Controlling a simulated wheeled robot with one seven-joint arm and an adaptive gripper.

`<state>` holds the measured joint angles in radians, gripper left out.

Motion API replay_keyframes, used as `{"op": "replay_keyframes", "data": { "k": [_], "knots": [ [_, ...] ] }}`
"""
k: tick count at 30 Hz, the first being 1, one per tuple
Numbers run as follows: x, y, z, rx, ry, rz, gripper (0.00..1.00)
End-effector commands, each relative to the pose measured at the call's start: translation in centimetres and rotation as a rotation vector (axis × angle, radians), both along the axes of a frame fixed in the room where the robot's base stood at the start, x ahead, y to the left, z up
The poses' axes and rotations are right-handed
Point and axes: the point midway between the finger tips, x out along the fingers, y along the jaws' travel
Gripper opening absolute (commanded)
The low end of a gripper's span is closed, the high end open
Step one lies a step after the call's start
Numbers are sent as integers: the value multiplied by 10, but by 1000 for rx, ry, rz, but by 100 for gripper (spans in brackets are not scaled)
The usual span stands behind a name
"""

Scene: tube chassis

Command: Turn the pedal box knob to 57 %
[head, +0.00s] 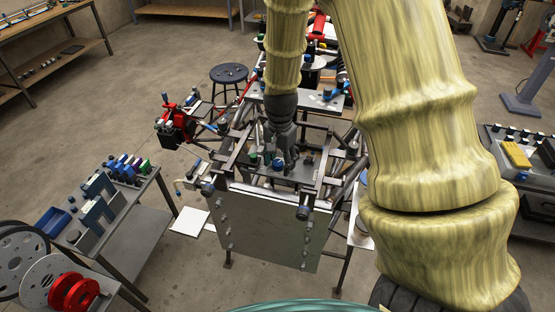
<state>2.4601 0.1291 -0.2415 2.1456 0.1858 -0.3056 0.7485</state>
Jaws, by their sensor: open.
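My gripper (287,152) hangs down over the front of the tube chassis (232,160). It is open, with its fingers close to a dark plate that carries small coloured parts. A green knob-like part (253,159) sits left of the gripper, and a blue one (277,164) is right beside the fingers. A small brownish part (308,156) stands just right of the gripper. I cannot tell which of these is the pedal box knob, nor read any setting. The gripper hides part of the plate, and I cannot tell whether the fingers touch anything.
A grey metal panel (265,228) covers the chassis front. A bench with coloured blocks (112,205) stands at left, with reels (62,280) in front. A cart with a yellow item (516,154) is at right. A stool (229,73) stands behind.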

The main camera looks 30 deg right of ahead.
Motion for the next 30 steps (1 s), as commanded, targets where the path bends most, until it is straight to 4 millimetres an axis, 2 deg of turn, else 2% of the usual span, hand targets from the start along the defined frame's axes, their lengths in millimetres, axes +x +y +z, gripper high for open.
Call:
{"op": "replay_keyframes", "data": {
  "k": [7, 8, 15, 30],
  "knots": [
    [7, 2, -4, 0, 6, 3, 53],
    [7, 2, -4, 0, 6, 3, 49],
    [6, 1, -3, -1, 5, 2, 7],
    [6, 1, -3, -1, 5, 6, 7]
  ]
}}
